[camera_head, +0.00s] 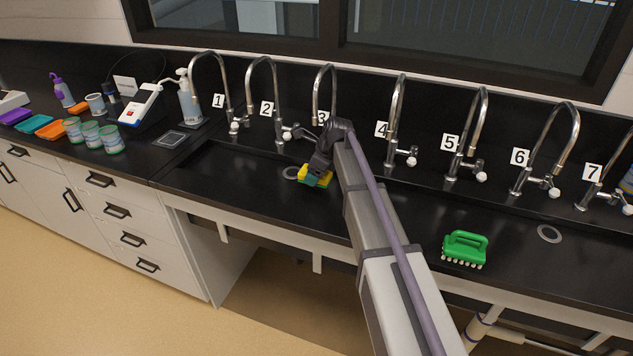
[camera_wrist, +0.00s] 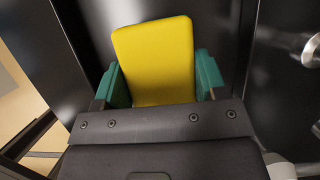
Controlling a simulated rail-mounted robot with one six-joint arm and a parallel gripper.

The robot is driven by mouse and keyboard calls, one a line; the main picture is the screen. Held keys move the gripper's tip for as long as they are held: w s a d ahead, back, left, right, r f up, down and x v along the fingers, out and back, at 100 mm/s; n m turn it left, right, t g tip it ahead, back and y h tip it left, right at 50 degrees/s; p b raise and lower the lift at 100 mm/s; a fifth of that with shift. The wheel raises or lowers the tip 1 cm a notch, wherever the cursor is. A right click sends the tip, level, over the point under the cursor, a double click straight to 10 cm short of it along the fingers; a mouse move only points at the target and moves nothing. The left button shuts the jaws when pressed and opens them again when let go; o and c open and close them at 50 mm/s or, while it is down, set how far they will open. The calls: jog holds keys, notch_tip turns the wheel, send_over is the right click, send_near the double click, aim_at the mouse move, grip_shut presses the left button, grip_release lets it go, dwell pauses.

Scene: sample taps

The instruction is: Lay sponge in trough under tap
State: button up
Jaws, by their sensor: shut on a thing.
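A yellow sponge (camera_wrist: 154,60) with a green part is between the two green fingers of my gripper (camera_wrist: 158,84) in the wrist view. The gripper is shut on it. In the head view the sponge (camera_head: 313,177) is at my gripper (camera_head: 318,168), low in the black trough (camera_head: 225,176) in front of tap 3 (camera_head: 327,88). It is just right of a round drain (camera_head: 291,173). I cannot tell whether the sponge touches the trough floor.
A row of numbered taps stands along the back wall. A green brush (camera_head: 465,247) sits at the right, near a second drain (camera_head: 549,234). A soap bottle (camera_head: 189,104), several jars and a white device (camera_head: 143,106) stand on the left counter.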

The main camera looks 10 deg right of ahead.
notch_tip(320, 180, down, 4)
jog(key=b, duration=0.3)
jog(key=shift+r, duration=0.3)
jog(key=shift+f, duration=0.2)
jog(key=o, duration=0.9)
jog(key=shift+c, duration=0.2)
jog(key=shift+r, duration=0.15)
